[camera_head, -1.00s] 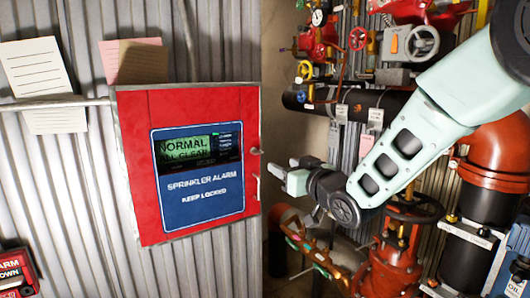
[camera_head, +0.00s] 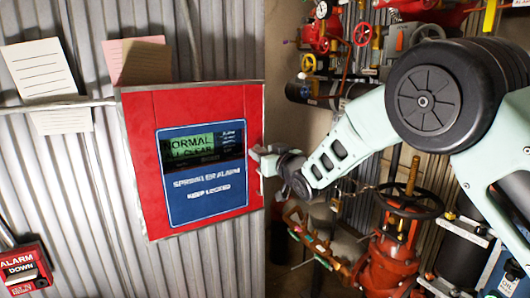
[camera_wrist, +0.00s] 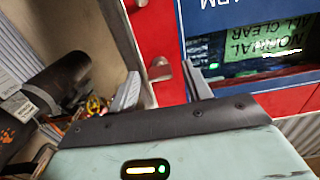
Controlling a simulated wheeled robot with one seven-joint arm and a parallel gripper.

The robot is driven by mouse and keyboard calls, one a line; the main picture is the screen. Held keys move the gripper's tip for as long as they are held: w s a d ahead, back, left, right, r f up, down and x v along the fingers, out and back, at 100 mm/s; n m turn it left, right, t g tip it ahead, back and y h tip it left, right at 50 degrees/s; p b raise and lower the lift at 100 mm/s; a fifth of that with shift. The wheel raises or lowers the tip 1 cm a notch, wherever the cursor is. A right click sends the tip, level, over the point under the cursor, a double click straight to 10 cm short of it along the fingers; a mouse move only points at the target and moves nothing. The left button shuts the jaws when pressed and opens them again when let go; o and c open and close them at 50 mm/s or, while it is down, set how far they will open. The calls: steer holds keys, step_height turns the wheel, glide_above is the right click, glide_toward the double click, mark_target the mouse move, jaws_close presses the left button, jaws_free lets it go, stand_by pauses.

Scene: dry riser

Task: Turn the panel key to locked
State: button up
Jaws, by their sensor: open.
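The red alarm panel (camera_head: 137,160) has a blue face reading "SPRINKLER ALARM" and "KEEP LOCKED", and a green display reading "NORMAL ALL CLEAR". My gripper (camera_head: 262,158) is at the panel's right edge. In the wrist view a small metal piece, seemingly the panel key (camera_wrist: 160,69), sticks out from the red side. There my gripper (camera_wrist: 160,82) is open, with one finger on each side of that piece. I cannot tell whether the fingers touch it. In the head view my gripper hides the key, and its turn position is unclear.
A red alarm pull box (camera_head: 25,270) is at lower left. A dark pipe (camera_wrist: 50,85) shows in the wrist view.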

steer(key=c, duration=1)
steer(key=shift+f+n+b, duration=0.1)
steer(key=shift+n+b, duration=0.2)
steer(key=shift+b, duration=0.25)
steer(key=n+b, duration=1.7)
steer(key=b, duration=0.5)
steer(key=shift+n, duration=0.3)
